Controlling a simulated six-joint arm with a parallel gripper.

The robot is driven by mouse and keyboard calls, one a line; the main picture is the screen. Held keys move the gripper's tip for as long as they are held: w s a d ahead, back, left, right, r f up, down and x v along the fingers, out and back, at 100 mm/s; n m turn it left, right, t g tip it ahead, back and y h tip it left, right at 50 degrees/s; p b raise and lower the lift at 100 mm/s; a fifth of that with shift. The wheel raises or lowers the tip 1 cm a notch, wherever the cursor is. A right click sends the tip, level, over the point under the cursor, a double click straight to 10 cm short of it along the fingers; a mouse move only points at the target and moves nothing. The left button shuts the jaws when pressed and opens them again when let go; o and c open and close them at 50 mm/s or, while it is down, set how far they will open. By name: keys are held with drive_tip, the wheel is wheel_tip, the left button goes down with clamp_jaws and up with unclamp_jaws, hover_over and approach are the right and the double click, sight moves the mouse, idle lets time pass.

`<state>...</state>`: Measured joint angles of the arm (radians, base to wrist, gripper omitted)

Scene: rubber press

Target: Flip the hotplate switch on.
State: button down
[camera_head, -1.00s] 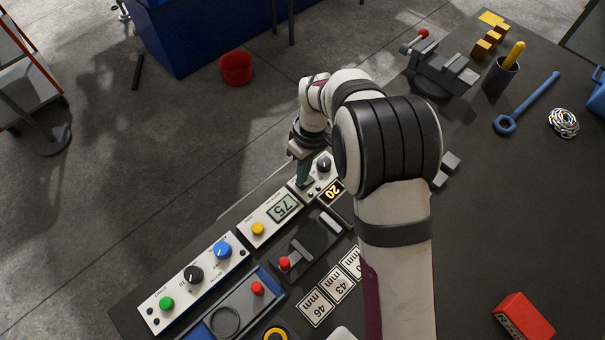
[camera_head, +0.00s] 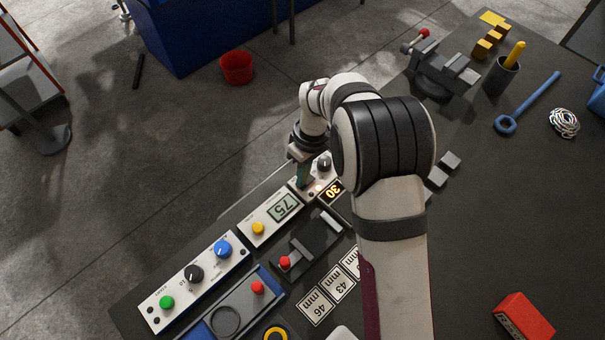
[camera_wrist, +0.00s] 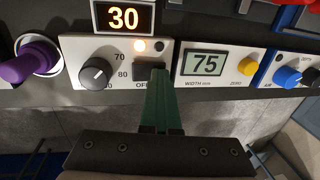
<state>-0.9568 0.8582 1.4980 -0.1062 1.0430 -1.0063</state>
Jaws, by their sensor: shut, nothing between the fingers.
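The hotplate's control panel (camera_head: 314,187) is white, with a dark dial (camera_head: 324,164) and a display (camera_head: 332,193) that reads 30. The word below the switch is partly hidden. The dial (camera_wrist: 96,73) is left of the switch. My gripper (camera_wrist: 158,88) is shut and empty; its green fingertips are at the switch and cover its lower part. Whether they touch it I cannot tell. The head view shows my gripper (camera_head: 304,178) over the panel.
A white width gauge (camera_wrist: 205,64) reading 75 stands close to the right of the switch in the wrist view. A purple handle (camera_wrist: 28,62) is at the left. In the head view, a panel with blue and black knobs (camera_head: 194,276) stands at the lower left.

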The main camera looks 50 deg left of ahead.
sight(313, 176)
drive_tip(key=shift+w, duration=0.7)
drive_tip(key=shift+r, duration=0.1)
wheel_tip(313, 176, up, 14)
drive_tip(key=w, duration=0.2)
drive_tip(key=shift+s, duration=0.6)
drive_tip(key=f, duration=0.4)
drive_tip(key=s+f, duration=0.1)
drive_tip(key=f, duration=0.4)
drive_tip(key=s+f, duration=0.1)
drive_tip(key=f, duration=0.4)
drive_tip(key=shift+s, duration=0.1)
